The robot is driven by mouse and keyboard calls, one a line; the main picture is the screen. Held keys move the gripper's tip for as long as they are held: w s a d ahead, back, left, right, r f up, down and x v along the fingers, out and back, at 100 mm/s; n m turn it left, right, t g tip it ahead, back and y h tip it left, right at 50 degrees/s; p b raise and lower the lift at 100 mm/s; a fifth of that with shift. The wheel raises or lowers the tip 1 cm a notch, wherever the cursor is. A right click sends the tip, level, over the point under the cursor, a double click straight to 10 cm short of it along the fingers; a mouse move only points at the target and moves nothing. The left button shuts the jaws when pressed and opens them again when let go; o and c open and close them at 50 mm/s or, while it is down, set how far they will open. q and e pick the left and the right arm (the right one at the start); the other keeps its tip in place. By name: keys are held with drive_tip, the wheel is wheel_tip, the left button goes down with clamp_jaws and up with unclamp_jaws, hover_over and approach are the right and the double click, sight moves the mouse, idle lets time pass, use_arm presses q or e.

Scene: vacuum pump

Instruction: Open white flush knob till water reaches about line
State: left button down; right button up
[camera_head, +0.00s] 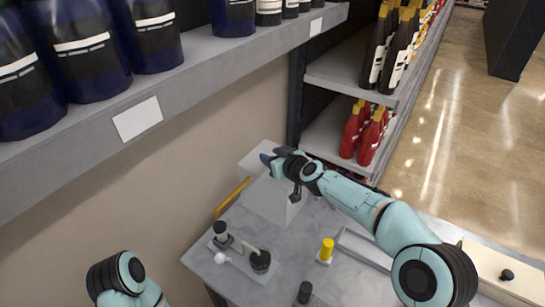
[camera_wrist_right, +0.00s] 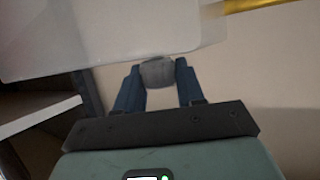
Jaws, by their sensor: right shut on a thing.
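A white box-like tank (camera_head: 265,202) stands at the back of the bench; its pale side also fills the upper left of the right wrist view (camera_wrist_right: 110,35). My right gripper (camera_head: 268,162) is at the tank's upper edge in the head view. In the right wrist view, its two blue fingers (camera_wrist_right: 157,85) close around a rounded greyish knob (camera_wrist_right: 157,71) beside the tank, seemingly the white flush knob in shade. The knob is hidden in the head view. I cannot see any water or a line. My left gripper is out of view; only part of my left arm shows.
The grey bench (camera_head: 205,275) holds a pump with a small white ball (camera_head: 221,257), a yellow-capped piece (camera_head: 327,248) and a tray (camera_head: 365,247). A yellow bar (camera_head: 233,197) runs beside the tank. A shelf (camera_head: 190,75) with dark bottles overhangs the left.

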drive_tip(key=shift+a+h, duration=0.1)
drive_tip(key=shift+h, duration=0.2)
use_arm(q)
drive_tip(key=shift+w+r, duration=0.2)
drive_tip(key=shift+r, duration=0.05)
use_arm(e)
drive_tip(key=o, duration=0.9)
drive_tip(key=shift+o, duration=0.2)
drive_tip(key=shift+s+d+r, duration=0.15)
drive_tip(key=shift+s+d, duration=0.15)
drive_tip(key=shift+s, duration=0.05)
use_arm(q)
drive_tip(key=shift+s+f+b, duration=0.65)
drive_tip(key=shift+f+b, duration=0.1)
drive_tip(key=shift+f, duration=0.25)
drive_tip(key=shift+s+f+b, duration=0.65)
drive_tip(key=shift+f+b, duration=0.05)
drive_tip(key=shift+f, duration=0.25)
use_arm(e)
drive_tip(key=v, duration=1.2)
drive_tip(key=shift+s, duration=0.25)
drive_tip(key=shift+d, duration=0.1)
